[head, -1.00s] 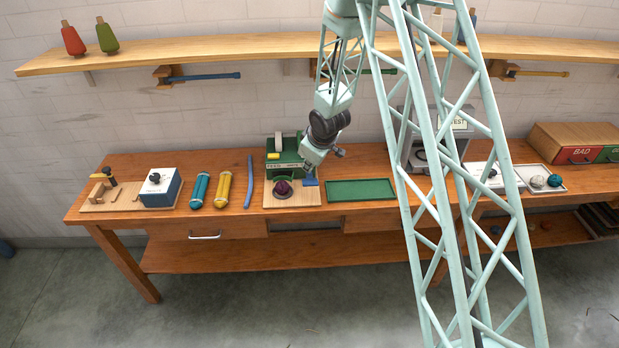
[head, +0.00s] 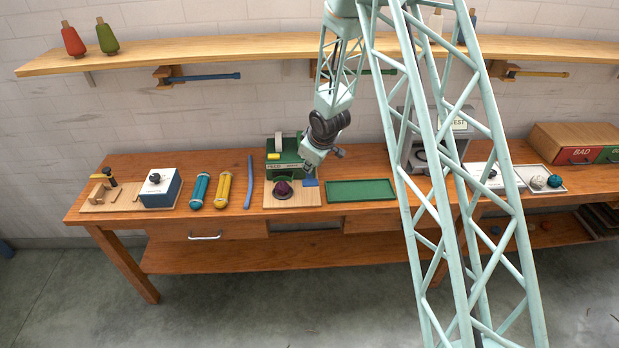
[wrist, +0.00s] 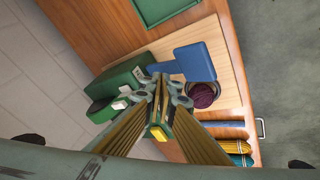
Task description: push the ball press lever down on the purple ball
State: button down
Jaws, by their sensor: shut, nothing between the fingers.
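The purple ball (head: 283,188) sits in a dark round cup on the wooden press board (head: 306,199). In the wrist view the ball (wrist: 203,95) lies beside the blue lever (wrist: 197,62), clear of its broad flat paddle. The lever's paddle (head: 311,183) is on the right part of the board in the head view. My gripper (head: 306,168) is shut and empty, above the back of the board. In the wrist view its fingertips (wrist: 160,78) overlap the narrow end of the lever; I cannot tell whether they touch it.
A green machine (head: 284,155) stands close behind the board, left of my gripper. A green tray (head: 361,181) lies to the right. A blue rod (head: 249,181), a yellow roll (head: 222,189) and a teal roll (head: 199,190) lie to the left.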

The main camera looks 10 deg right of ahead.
aim_at(308, 176)
jog(key=shift+s+f+b, duration=0.25)
jog(key=shift+f+b, duration=0.55)
jog(key=shift+b, duration=0.2)
jog(key=shift+s+f+b, duration=0.25)
jog(key=shift+f+b, duration=0.5)
jog(key=shift+b, duration=0.2)
dwell(3.1)
jog(key=shift+r, duration=0.2)
jog(key=shift+w+r+p, duration=0.25)
jog(key=shift+r+p, duration=0.45)
jog(key=shift+p, duration=0.15)
jog(key=shift+w+r+p, duration=0.25)
jog(key=shift+r+p, duration=0.4)
jog(key=shift+p, duration=0.2)
jog(key=shift+r, duration=0.1)
jog(key=shift+w+d+r+p, duration=0.1)
jog(key=shift+w+r+p, duration=0.15)
jog(key=shift+r+p, duration=0.6)
jog(key=shift+w+r+p, duration=0.25)
jog(key=shift+r+p, duration=0.45)
jog(key=shift+p, duration=0.4)
jog(key=shift+w+d+r+p, duration=0.1)
jog(key=shift+w+r+p, duration=0.15)
jog(key=shift+r+p, duration=0.6)
